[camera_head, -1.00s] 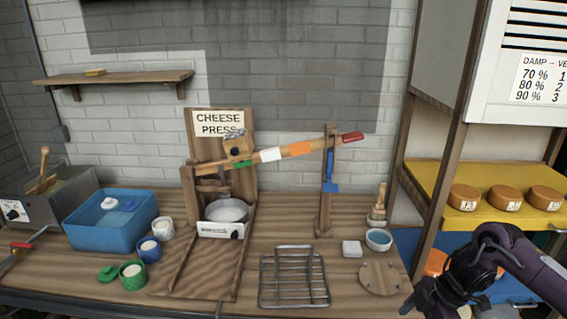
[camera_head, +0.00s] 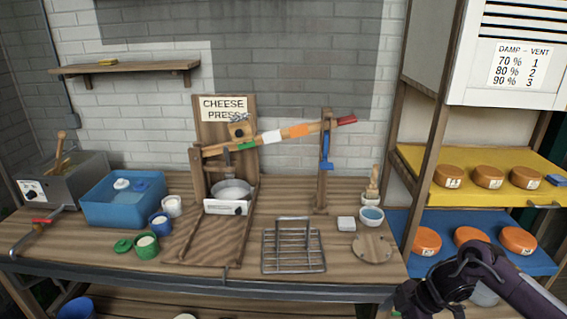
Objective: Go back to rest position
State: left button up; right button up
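My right arm comes in at the lower right, and its dark gripper end (camera_head: 415,300) is low beside the table's right front corner. The fingers are cut off or too dark to tell whether they are open or shut. No held object shows there. My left gripper is out of view. The cheese press (camera_head: 224,180) stands on the wooden table, its lever (camera_head: 275,135) sloping up to the red tip at the right. A metal pot (camera_head: 233,190) sits under the press.
A blue tub (camera_head: 122,205) and small jars stand left of the press. A wire rack (camera_head: 293,250) lies at the front right. Orange cheeses rest on the yellow shelf (camera_head: 416,158) and the blue shelf (camera_head: 540,258) at the right. Part of the blue shelf is behind my arm.

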jog(key=a+f+m+t+y, duration=0.1)
jog(key=a+f+m+t, duration=0.3)
jog(key=f, duration=1.1)
jog(key=s+a+f+m+h, duration=0.1)
jog(key=s+f+m, duration=0.35)
jog(key=f, duration=0.65)
jog(key=s+d+f+m+g+h, duration=0.1)
jog(key=s+f, duration=0.5)
jog(key=s, duration=0.6)
jog(key=s+f+m+g+h, duration=0.1)
jog(key=s+f, duration=0.5)
jog(key=s, duration=0.7)
jog(key=s+d+f+m+g+h, duration=0.1)
jog(key=s+f, duration=0.5)
jog(key=s, duration=0.6)
jog(key=m+g+h, duration=0.1)
jog(key=m+h, duration=0.1)
jog(key=shift+s+d+f+m+h, duration=0.2)
jog(key=shift+s+d+m+h, duration=0.1)
jog(key=shift+d+m, duration=0.05)
